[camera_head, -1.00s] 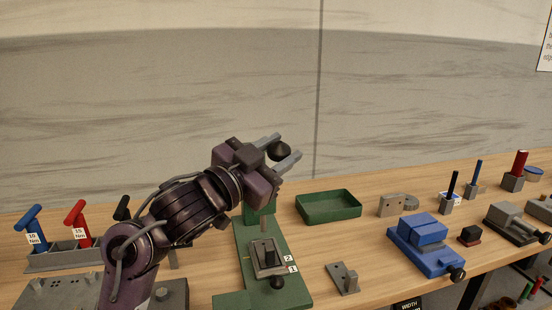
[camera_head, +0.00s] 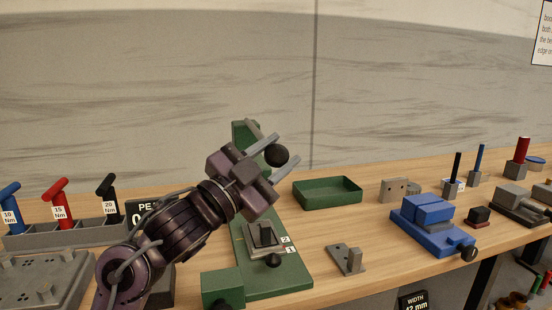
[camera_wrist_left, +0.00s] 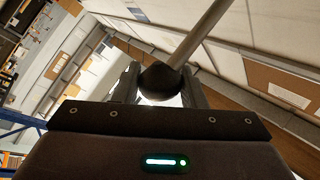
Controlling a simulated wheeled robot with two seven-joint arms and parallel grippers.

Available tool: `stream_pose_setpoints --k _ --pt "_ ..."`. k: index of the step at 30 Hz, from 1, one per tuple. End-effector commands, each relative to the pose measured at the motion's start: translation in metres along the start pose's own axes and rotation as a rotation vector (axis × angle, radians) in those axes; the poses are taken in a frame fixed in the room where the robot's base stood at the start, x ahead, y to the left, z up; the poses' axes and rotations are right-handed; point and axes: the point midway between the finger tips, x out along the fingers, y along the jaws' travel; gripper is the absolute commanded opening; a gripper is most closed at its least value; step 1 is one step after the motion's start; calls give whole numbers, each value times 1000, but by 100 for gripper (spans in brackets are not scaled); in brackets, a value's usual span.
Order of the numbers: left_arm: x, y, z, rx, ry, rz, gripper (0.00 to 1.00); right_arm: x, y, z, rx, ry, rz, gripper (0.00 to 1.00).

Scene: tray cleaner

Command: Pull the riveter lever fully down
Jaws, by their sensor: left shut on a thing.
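The green riveter (camera_head: 272,285) stands on the bench, its upright partly hidden behind my left gripper, with the green top (camera_head: 246,134) showing above. The lever's black ball knob (camera_head: 277,155) is between the fingers of my left gripper (camera_head: 284,151), raised high above the riveter base. In the left wrist view the knob (camera_wrist_left: 160,83) sits between both fingers, and the grey lever rod (camera_wrist_left: 200,36) runs from it to the upper right. A grey fixture (camera_head: 263,236) sits on the riveter base near the labels 1 and 2. My right gripper is not in view.
A green tray (camera_head: 327,203) and a grey bracket (camera_head: 347,258) lie right of the riveter. A blue vise (camera_head: 432,243) stands further right. Torque drivers in a grey rack (camera_head: 75,235) and a partly hidden display (camera_head: 140,209) are at left.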

Motion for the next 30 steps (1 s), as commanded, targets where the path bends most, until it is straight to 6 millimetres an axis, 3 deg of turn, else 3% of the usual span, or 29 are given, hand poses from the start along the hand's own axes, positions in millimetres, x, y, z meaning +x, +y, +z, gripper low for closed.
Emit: stream_pose_setpoints --k 15,16,20,30 --pt "-1 1 2 8 5 -1 0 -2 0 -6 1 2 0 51" --pt "-1 1 2 8 5 -1 40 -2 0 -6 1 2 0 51" --pt "-1 1 2 8 5 -1 57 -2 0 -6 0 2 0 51" --pt "-4 1 2 8 5 -2 58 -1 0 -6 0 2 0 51"
